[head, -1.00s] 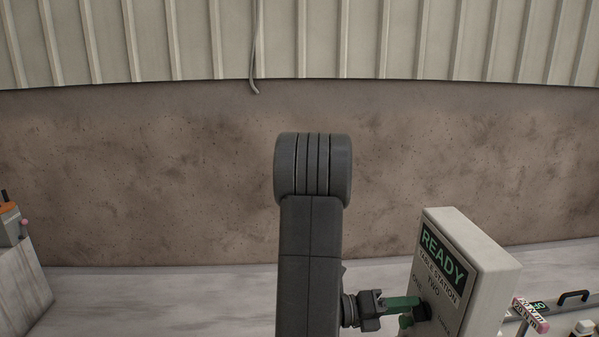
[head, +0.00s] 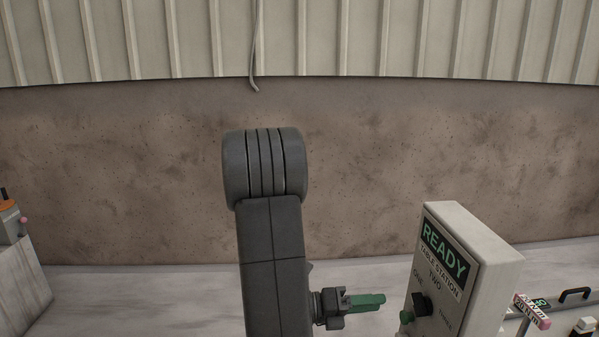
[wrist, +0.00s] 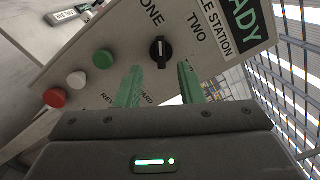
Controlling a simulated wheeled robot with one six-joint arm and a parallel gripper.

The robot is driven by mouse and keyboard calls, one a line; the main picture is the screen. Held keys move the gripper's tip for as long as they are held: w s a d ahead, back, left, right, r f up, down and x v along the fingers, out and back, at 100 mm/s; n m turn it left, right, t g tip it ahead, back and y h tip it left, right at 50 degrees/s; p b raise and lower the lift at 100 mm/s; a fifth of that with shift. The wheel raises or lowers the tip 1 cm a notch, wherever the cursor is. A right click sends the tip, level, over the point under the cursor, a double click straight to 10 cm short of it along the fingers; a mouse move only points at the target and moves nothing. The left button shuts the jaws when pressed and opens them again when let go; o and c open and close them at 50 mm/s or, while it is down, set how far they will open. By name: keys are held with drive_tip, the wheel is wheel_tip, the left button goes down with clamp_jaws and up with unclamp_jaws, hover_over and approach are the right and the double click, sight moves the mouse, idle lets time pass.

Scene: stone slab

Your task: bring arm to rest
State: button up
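My gripper (head: 368,302) is in the lower middle of the head view, to the left of the grey control box and apart from it. In the wrist view its two green fingers (wrist: 158,88) stand apart with nothing between them, so it is open. The control box (head: 480,262) has a READY label and a black rotary knob (head: 421,304). The knob also shows in the wrist view (wrist: 160,51), beyond the fingertips. My dark arm rises in front of the wall in the head view.
Beside the knob are green (wrist: 103,57), white (wrist: 77,80) and red (wrist: 55,97) buttons. A pale stone block (head: 22,285) with a grey and orange item on it stands at the left. At the right are a pink-ended labelled item (head: 533,311) and a black handle (head: 574,294). The slab between block and arm is clear.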

sight(414, 300)
drive_tip(key=a, duration=0.6)
drive_tip(key=d, duration=0.4)
drive_tip(key=d+p, duration=0.1)
drive_tip(key=d, duration=0.4)
drive_tip(key=d+p, duration=0.1)
drive_tip(key=d, duration=0.4)
drive_tip(key=shift+w, duration=0.25)
drive_tip(key=m+b, duration=0.4)
drive_tip(key=b, duration=0.2)
drive_tip(key=shift+s+b, duration=0.15)
drive_tip(key=shift+b, duration=0.15)
drive_tip(key=shift+s+r+m+b, duration=0.1)
drive_tip(key=shift+r+m+b, duration=0.15)
drive_tip(key=shift+m+b, duration=0.7)
drive_tip(key=shift+r, duration=0.1)
